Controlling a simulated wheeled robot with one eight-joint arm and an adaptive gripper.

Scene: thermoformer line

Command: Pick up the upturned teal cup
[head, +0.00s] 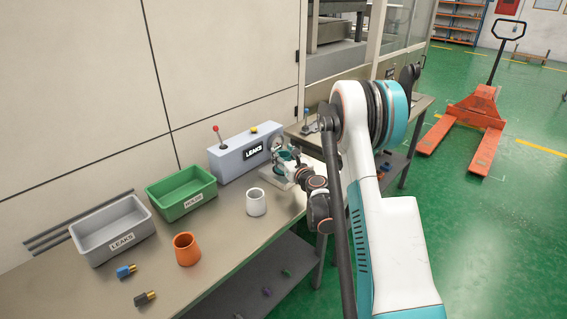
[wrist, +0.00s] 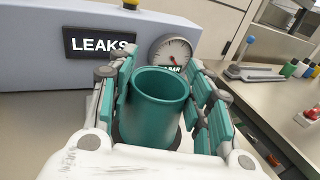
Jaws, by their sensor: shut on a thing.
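The teal cup (wrist: 155,112) stands between my gripper's fingers in the wrist view, with its open mouth facing up and the inside showing. A dark round base shows under it. My gripper (wrist: 163,85) is shut on the cup, with teal-padded fingers against its left and right sides. In the head view my gripper (head: 288,162) is small and low over the bench, in front of the grey LEAKS box's right end. The cup is mostly hidden there by the fingers. I cannot tell whether the cup touches the base.
The grey LEAKS box (head: 228,162) with a gauge (wrist: 172,55) stands close behind the cup. A white cup (head: 256,202), an orange cup (head: 186,249), a green bin (head: 181,197) and a grey bin (head: 108,232) are to the left. Two small fittings (head: 125,271) lie on the bench.

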